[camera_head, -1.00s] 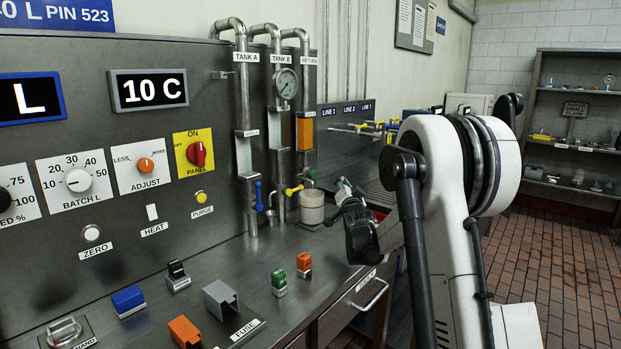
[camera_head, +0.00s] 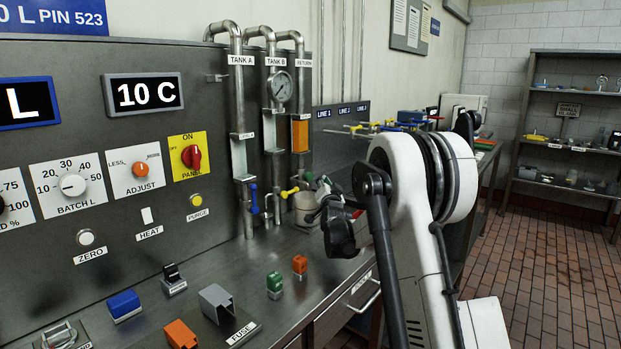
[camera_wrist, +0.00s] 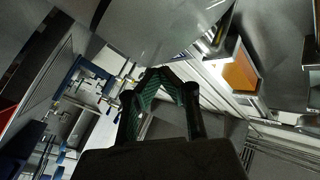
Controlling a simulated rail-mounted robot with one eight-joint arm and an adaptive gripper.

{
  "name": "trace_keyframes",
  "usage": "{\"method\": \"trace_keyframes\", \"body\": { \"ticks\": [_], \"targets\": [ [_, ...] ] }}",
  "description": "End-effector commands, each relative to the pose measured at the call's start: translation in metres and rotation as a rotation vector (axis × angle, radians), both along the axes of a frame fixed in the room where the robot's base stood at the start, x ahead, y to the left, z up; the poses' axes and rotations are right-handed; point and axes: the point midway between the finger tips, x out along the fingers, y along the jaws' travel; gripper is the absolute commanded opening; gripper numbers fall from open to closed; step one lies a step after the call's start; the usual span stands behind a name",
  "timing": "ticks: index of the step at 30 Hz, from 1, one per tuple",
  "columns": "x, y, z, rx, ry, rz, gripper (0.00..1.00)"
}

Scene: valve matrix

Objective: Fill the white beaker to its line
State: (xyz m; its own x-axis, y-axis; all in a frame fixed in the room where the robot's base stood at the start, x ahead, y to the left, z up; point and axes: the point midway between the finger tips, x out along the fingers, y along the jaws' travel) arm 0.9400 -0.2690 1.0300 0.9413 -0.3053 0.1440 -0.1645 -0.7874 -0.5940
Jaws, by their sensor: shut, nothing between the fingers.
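The white beaker (camera_head: 303,209) stands upright on the bench below the pipes, near the RETURN pipe; its line and contents cannot be made out. Tank A's pipe (camera_head: 238,150) has a blue valve handle (camera_head: 254,198) and tank B's pipe (camera_head: 273,150) a yellow one (camera_head: 289,192). A green part (camera_head: 308,177) sits below the RETURN pipe.
An orange sight glass (camera_head: 300,134) is on the RETURN pipe and also shows in the wrist view (camera_wrist: 238,72). A round gauge (camera_head: 281,87) is on tank B's pipe. Green (camera_head: 275,283) and orange (camera_head: 300,265) blocks stand on the front bench. Blue and yellow line valves (camera_head: 375,127) lie behind.

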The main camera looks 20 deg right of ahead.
Motion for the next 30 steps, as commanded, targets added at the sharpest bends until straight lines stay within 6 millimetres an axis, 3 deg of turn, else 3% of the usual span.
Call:
{"method": "trace_keyframes", "body": {
  "ticks": [10,30],
  "targets": [
    [0.024,0.012,0.0,0.001,-0.001,0.001,0.0],
    [0.026,0.014,0.0,0.0,-0.001,0.001,0.0]
  ]
}}
